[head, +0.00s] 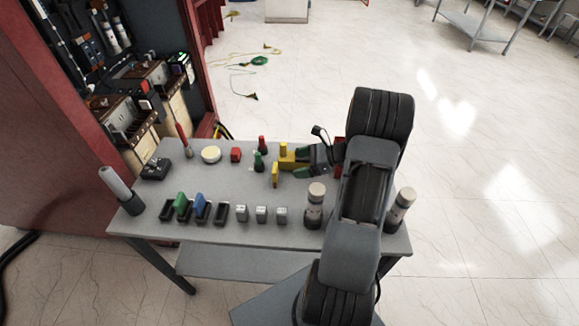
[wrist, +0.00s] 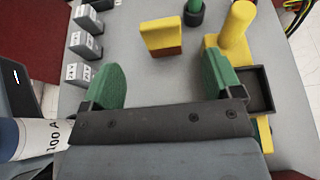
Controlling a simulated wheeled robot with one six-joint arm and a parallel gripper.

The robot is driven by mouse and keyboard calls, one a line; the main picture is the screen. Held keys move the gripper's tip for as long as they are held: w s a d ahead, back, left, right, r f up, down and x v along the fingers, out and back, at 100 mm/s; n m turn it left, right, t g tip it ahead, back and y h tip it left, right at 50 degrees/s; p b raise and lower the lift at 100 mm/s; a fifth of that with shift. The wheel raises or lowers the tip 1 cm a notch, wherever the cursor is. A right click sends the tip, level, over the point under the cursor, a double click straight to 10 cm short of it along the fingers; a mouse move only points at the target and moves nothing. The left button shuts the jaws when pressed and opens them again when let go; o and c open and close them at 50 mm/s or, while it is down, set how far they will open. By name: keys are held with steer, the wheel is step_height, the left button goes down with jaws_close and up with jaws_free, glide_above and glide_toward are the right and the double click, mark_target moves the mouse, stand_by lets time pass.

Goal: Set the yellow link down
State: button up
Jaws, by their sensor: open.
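The yellow link (head: 275,174) is a small flat block standing on the grey table. In the wrist view the yellow link (wrist: 161,36) stands ahead of the gap between my fingertips, apart from both. My gripper (head: 298,163) has green fingers and is open and empty to the right of the link in the head view. In the wrist view my gripper (wrist: 164,76) shows its two fingers wide apart with bare table between them. A yellow piece with an upright round peg (head: 284,156) stands behind the link, close to one finger; the peg piece (wrist: 235,35) is at the right in the wrist view.
Several grey blocks (head: 261,214) stand along the table's (head: 200,228) front. Dark holders with green (head: 182,202) and blue (head: 201,206) pieces are left of them. A green peg (head: 259,161) and a red block (head: 236,154) stand behind the link. Pale cylinders (head: 315,198) stand front right.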

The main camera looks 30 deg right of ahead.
steer(key=s+a+r+n+g+h, duration=0.1)
steer(key=s+a+r+n+h, duration=0.4)
steer(key=n, duration=0.7)
steer(key=s+a+r+n+g+h, duration=0.2)
steer(key=s+a+r+n+h, duration=0.4)
steer(key=a+n, duration=0.6)
steer(key=s+r+n, duration=0.1)
steer(key=s+r, duration=0.1)
steer(key=s, duration=0.1)
steer(key=shift+s+g, duration=0.25)
steer(key=shift+g, duration=0.05)
